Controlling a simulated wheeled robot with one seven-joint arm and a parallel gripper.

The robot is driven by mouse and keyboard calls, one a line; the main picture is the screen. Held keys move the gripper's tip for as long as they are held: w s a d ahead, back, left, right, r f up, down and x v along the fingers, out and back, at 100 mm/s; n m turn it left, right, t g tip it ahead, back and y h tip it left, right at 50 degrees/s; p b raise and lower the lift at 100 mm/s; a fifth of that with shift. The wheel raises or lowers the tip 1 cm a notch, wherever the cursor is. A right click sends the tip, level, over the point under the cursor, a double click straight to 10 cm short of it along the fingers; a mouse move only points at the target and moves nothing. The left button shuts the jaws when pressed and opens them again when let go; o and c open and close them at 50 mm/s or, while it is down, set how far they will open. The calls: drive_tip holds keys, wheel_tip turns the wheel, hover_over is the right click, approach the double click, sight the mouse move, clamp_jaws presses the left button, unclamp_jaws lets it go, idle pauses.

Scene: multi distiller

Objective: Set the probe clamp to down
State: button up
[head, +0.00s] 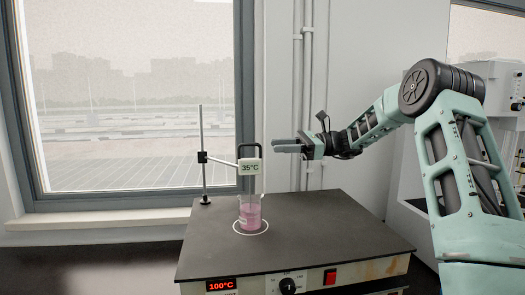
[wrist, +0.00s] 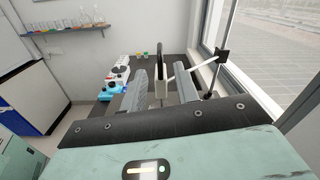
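The probe clamp (head: 203,157) sits on an upright metal rod at the back left of the black plate. Its thin arm reaches right to a black loop handle (head: 249,146) above a display box (head: 250,167) reading 35°C. The probe is raised, with the box above a beaker of pink liquid (head: 250,215). My gripper (head: 276,145) is level with the handle, just to its right in the head view, seemingly not touching. In the wrist view its two grey fingers (wrist: 160,86) are apart, with the black handle (wrist: 159,40) seen between them. The probe's lower end is unclear.
The hotplate (head: 320,235) carries the beaker inside a white ring. Its front has a 100°C readout (head: 221,285), a black knob (head: 287,286) and a red switch (head: 330,277). A window stands behind. The wrist view shows a microscope (wrist: 119,75) and a glassware shelf (wrist: 75,28).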

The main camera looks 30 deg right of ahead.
drive_tip(key=v, duration=0.8)
drive_tip(key=shift+s+d+b, duration=0.2)
drive_tip(key=shift+d+b, duration=0.15)
drive_tip(key=shift+b, duration=0.1)
drive_tip(key=shift+d, duration=0.1)
